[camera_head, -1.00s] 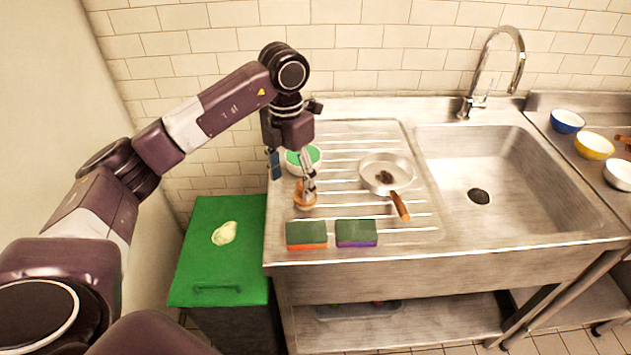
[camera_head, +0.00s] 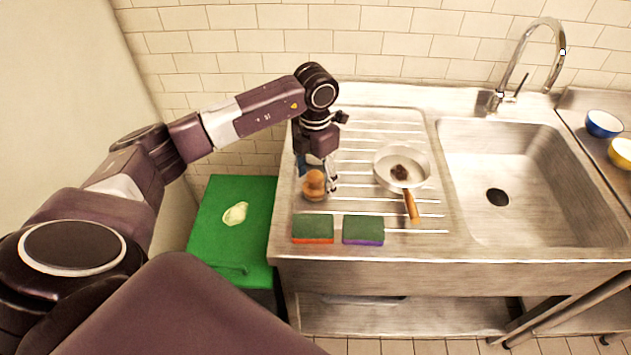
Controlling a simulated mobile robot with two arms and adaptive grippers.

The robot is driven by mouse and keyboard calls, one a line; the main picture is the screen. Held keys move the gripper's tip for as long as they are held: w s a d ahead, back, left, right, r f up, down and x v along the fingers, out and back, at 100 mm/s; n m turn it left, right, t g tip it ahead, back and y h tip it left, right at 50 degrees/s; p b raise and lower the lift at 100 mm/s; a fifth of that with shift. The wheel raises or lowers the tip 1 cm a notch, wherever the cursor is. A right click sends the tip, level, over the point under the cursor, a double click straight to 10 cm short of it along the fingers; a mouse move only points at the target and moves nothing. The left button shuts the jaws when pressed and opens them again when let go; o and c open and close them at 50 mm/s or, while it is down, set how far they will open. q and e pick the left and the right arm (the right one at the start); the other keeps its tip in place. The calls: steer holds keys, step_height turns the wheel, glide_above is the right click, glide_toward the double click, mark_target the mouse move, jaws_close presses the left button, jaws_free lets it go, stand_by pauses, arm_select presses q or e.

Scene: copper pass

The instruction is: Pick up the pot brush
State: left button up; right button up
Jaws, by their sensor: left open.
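The pot brush (camera_head: 315,180) has a round orange-brown wooden knob and stands on the ribbed metal drainboard (camera_head: 365,125), left of the pan. Its lower part is hard to make out. My left gripper (camera_head: 318,177) reaches down from above with its fingers apart. One finger shows to the left of the knob and one to the right. I cannot tell whether either finger touches it. My right gripper is not in view.
A pan (camera_head: 423,163) with a dark lump and a wooden handle lies to the right. Two green-topped sponges (camera_head: 313,228) (camera_head: 363,229) lie in front. The sink (camera_head: 545,165) is further right, and a green lid (camera_head: 215,220) is at left.

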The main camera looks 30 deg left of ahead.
arm_select(q)
steer(key=shift+f, duration=0.1)
steer(key=c, duration=1.2)
steer(key=shift+c, duration=0.2)
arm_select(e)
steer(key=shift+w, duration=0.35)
arm_select(q)
steer(key=shift+r, duration=0.5)
step_height(320, 180, up, 10)
steer(key=b, duration=0.3)
steer(key=shift+w, duration=0.1)
step_height(320, 180, up, 8)
steer(key=p, duration=0.1)
glide_above(316, 174)
steer(key=shift+r, duration=0.55)
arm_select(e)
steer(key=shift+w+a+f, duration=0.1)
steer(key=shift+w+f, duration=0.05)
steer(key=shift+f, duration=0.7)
